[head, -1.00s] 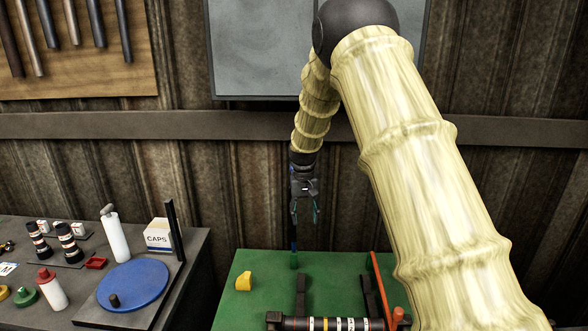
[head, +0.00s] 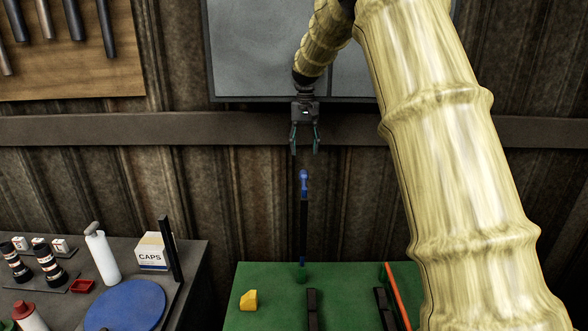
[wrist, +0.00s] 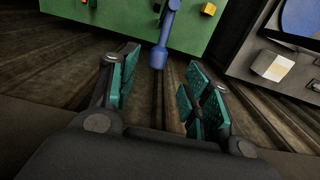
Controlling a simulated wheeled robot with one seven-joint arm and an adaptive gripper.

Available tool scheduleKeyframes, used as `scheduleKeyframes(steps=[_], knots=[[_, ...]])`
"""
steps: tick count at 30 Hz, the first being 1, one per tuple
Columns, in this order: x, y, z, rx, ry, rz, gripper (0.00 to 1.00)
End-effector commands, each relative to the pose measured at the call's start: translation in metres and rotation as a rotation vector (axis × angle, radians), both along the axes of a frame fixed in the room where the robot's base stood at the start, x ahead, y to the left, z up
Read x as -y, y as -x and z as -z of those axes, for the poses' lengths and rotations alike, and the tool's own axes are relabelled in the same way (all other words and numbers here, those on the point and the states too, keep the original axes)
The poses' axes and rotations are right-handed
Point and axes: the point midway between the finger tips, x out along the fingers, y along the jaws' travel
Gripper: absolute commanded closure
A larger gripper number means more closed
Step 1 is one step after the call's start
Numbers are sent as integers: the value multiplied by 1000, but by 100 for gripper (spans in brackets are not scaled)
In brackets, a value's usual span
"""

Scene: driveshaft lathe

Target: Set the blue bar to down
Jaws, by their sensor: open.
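The blue bar (head: 304,182) is a blue-tipped piece at the top of a thin dark upright post at the back of the green bench (head: 271,284). It points up in the head view. My gripper (head: 304,146) is open and empty, above the blue bar and apart from it, with its fingers pointing down. In the wrist view the blue bar (wrist: 158,56) shows beyond and between the open teal-padded fingers (wrist: 158,95), with its rounded end toward me.
A yellow block (head: 248,300) and an orange rod (head: 397,295) are on the green bench. A dark side table at left holds a blue disc (head: 125,306), a white bottle (head: 102,258) and a caps box (head: 153,251). A corrugated wall stands behind.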

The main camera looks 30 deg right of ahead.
Motion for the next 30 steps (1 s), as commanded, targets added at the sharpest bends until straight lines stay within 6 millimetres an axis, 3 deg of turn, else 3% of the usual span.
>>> scheduleKeyframes(steps=[7, 18, 24, 30], knots=[[-3, 2, 11, 0, -2, -3, 51], [-4, -2, 73, -4, -3, -4, 51], [-2, -1, 95, -2, -1, -1, 51], [-2, -1, 104, 1, -1, -1, 51]])
